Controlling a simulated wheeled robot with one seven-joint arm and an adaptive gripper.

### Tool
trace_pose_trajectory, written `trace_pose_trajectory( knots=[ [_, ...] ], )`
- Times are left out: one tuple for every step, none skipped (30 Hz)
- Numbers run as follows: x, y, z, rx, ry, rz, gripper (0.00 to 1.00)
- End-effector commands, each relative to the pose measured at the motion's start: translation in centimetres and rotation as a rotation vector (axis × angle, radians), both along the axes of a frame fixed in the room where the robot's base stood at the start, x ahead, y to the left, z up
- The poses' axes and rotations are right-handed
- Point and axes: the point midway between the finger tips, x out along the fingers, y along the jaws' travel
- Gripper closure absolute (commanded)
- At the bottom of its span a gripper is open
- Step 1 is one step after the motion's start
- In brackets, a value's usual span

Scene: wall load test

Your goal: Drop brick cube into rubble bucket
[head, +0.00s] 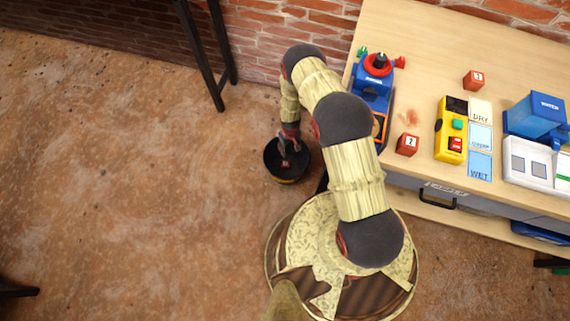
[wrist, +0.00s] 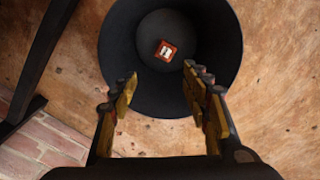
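The dark rubble bucket (head: 272,169) stands on the floor left of the workbench. Its round opening fills the top of the wrist view (wrist: 118,55). A small red-brown brick cube with a white label (wrist: 165,50) is inside the bucket, apart from my fingers; whether it rests on the bottom I cannot tell. It also shows as a small red spot in the head view (head: 285,162). My gripper (wrist: 163,90) is open and empty above the bucket's near side, fingers on both sides of the opening. Two more red brick cubes with white labels, one nearer (head: 407,145) and one farther (head: 474,80), sit on the bench.
The wooden workbench (head: 430,40) holds a blue device (head: 372,85), a yellow meter (head: 446,140), label cards (head: 480,137) and a blue-and-white unit (head: 535,120). A black stand leg (head: 205,70) is near the brick wall.

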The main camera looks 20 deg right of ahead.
Motion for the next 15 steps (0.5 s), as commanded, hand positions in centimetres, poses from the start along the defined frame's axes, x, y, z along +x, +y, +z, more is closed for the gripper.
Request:
trace_pose_trajectory(
  knots=[
    [0.00, 0.00, 0.00, 0.000, 0.000, 0.000, 0.48],
    [-0.01, 0.00, 0.00, 0.000, 0.000, 0.000, 0.46],
    [-0.01, 0.00, -0.01, 0.000, 0.000, 0.000, 0.45],
    [-0.01, 0.00, -0.01, 0.000, 0.000, 0.000, 0.45],
    [-0.01, 0.00, -0.01, 0.000, 0.000, 0.000, 0.45],
    [-0.01, 0.00, -0.01, 0.000, 0.000, 0.000, 0.45],
    [-0.02, 0.00, -0.01, 0.000, 0.000, 0.000, 0.45],
    [-0.02, 0.00, -0.01, 0.000, 0.000, 0.000, 0.45],
    [-0.05, 0.00, -0.03, 0.000, 0.001, 0.000, 0.45],
    [-0.05, 0.00, -0.02, 0.000, 0.001, 0.000, 0.45],
    [-0.04, 0.00, 0.01, 0.000, 0.001, 0.000, 0.45],
    [-0.01, 0.00, 0.10, 0.000, 0.000, 0.000, 0.45],
    [0.02, 0.00, 0.23, 0.000, 0.000, 0.000, 0.45],
    [0.06, 0.00, 0.40, 0.000, -0.001, 0.000, 0.45],
    [0.10, 0.00, 0.70, 0.000, -0.001, 0.000, 0.45]
  ],
)
